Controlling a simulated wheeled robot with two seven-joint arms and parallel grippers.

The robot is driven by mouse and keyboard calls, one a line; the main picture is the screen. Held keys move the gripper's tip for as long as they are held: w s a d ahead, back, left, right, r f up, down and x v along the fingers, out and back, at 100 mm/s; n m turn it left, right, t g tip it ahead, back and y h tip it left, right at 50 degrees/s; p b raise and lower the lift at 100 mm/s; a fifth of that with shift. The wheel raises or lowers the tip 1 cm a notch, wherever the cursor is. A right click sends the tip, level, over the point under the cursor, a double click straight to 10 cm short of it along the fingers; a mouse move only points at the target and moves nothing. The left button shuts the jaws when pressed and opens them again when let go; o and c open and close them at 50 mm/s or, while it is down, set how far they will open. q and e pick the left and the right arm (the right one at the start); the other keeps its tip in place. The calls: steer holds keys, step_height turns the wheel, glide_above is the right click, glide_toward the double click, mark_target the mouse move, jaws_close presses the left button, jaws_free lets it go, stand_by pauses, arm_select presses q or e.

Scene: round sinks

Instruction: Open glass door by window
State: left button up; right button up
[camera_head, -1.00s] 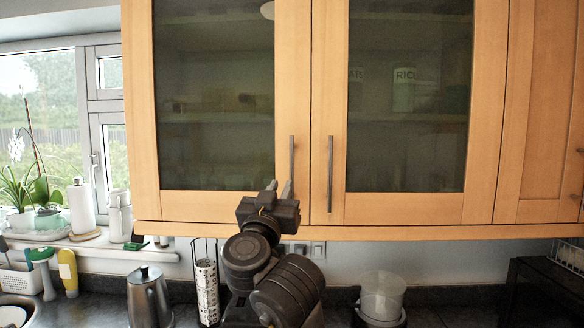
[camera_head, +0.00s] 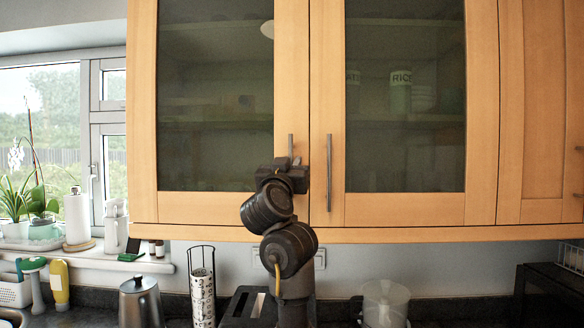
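The glass door by the window (camera_head: 142,120) is the left one of two wooden-framed glass doors on the wall cabinet, and it is shut. Its upright metal handle (camera_head: 290,145) is at its lower right edge. My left gripper (camera_head: 291,160) is at the lower end of this handle, its fingertips overlapping it in the picture. Whether the fingers are shut on the handle or only around it cannot be told. The second glass door (camera_head: 484,120), with its own handle (camera_head: 329,173), is shut to the right. My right gripper is not in view.
The window (camera_head: 60,130) is at the left, with plants and a paper towel roll (camera_head: 77,218) on the sill. Below the cabinet, the counter holds a metal kettle (camera_head: 140,303), a wire holder (camera_head: 202,285), a toaster (camera_head: 248,307) and a clear container (camera_head: 385,303).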

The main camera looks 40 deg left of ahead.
arm_select(q)
steer(key=shift+w+a, duration=0.2)
steer(key=shift+w, duration=0.05)
steer(key=shift+d+r, duration=0.1)
steer(key=shift+c, duration=0.2)
jaws_close()
